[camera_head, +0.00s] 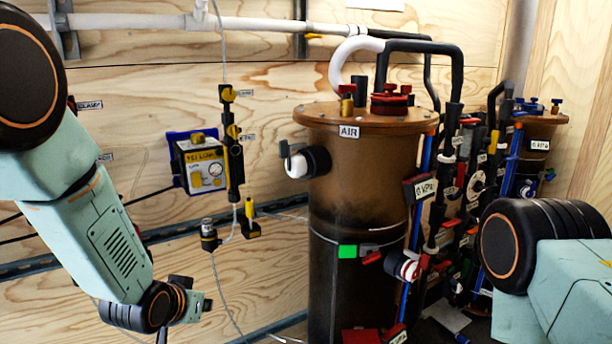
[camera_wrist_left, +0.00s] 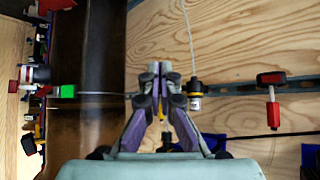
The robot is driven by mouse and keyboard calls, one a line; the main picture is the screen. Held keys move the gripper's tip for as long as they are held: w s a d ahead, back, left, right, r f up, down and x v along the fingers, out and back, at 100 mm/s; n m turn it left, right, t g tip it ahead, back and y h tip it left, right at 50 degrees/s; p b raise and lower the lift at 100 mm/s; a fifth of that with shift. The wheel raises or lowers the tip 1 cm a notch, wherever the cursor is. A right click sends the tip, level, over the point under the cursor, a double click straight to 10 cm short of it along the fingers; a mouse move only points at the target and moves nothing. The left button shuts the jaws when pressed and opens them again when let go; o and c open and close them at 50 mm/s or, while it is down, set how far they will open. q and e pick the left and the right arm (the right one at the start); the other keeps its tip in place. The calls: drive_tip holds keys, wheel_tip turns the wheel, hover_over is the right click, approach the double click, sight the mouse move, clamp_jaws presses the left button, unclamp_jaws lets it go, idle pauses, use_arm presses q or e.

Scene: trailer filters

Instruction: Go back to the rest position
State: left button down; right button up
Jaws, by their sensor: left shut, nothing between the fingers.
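My left arm (camera_head: 110,240) comes in from the left and hangs down to its wrist at the lower left of the head view. The fingers are hard to make out there. In the left wrist view my left gripper (camera_wrist_left: 158,72) points away from the camera, its fingertips together with nothing between them. My right arm (camera_head: 560,285) shows only as links at the lower right; its gripper is out of view.
A brown tank labelled AIR (camera_head: 360,190) stands mid-scene. A yellow gauge box (camera_head: 204,165) and a black valve line (camera_head: 233,150) hang on the plywood wall. Valves and pipes (camera_head: 470,180) crowd the right. Bare plywood (camera_head: 130,130) lies beside my left arm.

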use_arm(q)
drive_tip(key=s+f+g, duration=0.3)
drive_tip(key=s+f, duration=0.3)
drive_tip(key=s, duration=0.7)
drive_tip(key=s+a+f+n+g, duration=0.1)
drive_tip(key=s+f+g, duration=0.2)
drive_tip(key=s+f, duration=0.4)
drive_tip(key=s+a+f+g+y, duration=0.1)
drive_tip(key=s+f+g, duration=0.2)
drive_tip(key=s, duration=1.6)
wheel_tip(320, 180, down, 4)
drive_tip(key=shift+r+n, duration=0.1)
drive_tip(key=shift+n, duration=0.3)
